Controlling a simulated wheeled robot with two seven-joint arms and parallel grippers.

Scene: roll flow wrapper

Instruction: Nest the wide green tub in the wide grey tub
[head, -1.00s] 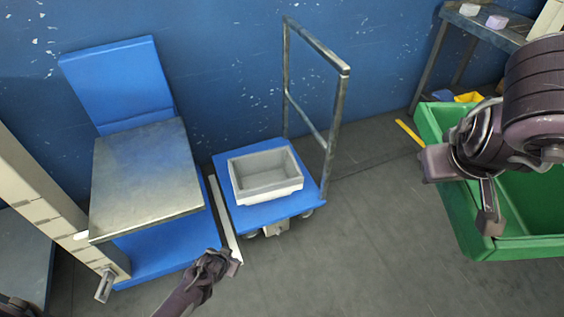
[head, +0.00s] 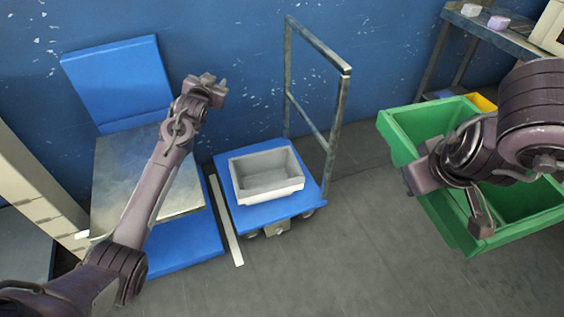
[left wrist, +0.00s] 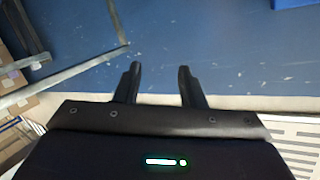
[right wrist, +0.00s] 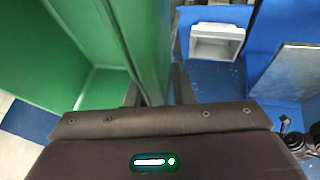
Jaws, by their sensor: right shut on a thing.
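The wide green tub (head: 405,133) is on the right in the head view, tilted, and my right arm covers part of it. My right gripper (head: 446,203) is shut on its left wall; the right wrist view shows the green wall (right wrist: 140,40) between the two fingers. The wide grey tub (head: 267,188) sits upright on the blue cart, empty, left of the green tub and apart from it. It also shows in the right wrist view (right wrist: 216,50). My left gripper (head: 207,84) is raised above the metal-topped platform; its fingers are apart and empty in the left wrist view (left wrist: 157,75).
The blue cart (head: 240,221) has a tall metal handle (head: 331,120) at its right rear. A metal-topped blue platform (head: 110,180) stands left of it. A shelf (head: 480,25) with small blocks is at the back right. The floor in front of the cart is clear.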

